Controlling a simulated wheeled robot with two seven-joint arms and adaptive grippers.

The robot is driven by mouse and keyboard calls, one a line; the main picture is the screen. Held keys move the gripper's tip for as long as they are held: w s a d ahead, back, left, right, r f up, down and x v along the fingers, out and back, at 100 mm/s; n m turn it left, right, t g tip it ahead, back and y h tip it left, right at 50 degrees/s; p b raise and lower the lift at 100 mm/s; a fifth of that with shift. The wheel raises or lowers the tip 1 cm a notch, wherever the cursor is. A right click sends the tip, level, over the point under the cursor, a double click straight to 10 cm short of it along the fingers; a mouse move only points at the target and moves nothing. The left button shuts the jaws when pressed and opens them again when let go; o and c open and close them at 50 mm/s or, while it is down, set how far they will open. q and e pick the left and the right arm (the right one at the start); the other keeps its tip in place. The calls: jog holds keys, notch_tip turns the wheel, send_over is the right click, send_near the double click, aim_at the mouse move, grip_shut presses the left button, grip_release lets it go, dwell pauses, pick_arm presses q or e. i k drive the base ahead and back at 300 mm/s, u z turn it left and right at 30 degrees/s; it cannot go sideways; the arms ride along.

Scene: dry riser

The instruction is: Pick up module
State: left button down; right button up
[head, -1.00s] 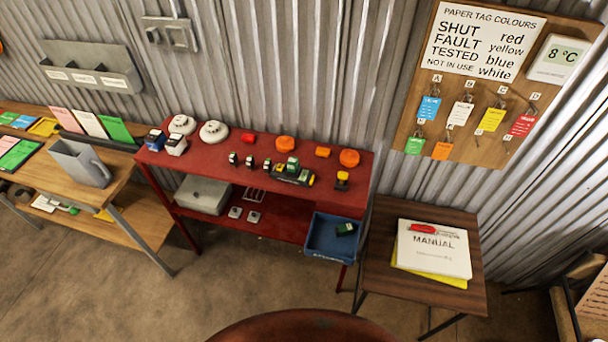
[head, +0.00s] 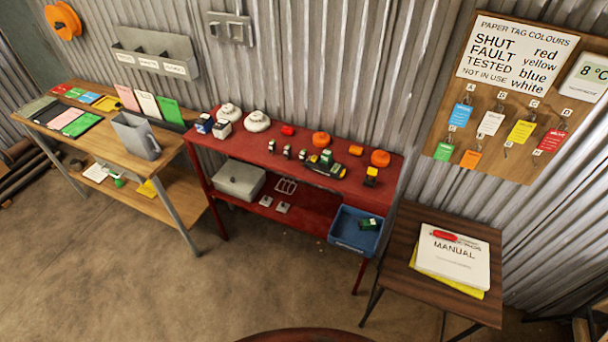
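Several small black-and-white modules stand on the red bench's top (head: 240,150), among them one at the left (head: 272,146) and one further right (head: 303,154). A larger dark module with green and yellow parts (head: 325,163) lies right of them. A green-and-black module (head: 368,224) lies in the blue bin (head: 343,241) at the bench's front right. I cannot tell which of these the task means. Neither of my grippers is in view.
White round detectors (head: 257,121) and orange round pieces (head: 380,158) share the bench top. A wooden bench (head: 95,125) stands left; a small table (head: 405,250) with a manual (head: 455,262) stands right. The floor in front (head: 130,270) is clear.

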aim_at(326, 157)
jog(key=u, duration=0.35)
jog(key=k, duration=0.8)
jog(key=u, duration=1.15)
jog(key=i, duration=1.85)
jog(key=z, duration=1.15)
jog(key=i, duration=0.65)
jog(key=z, duration=0.8)
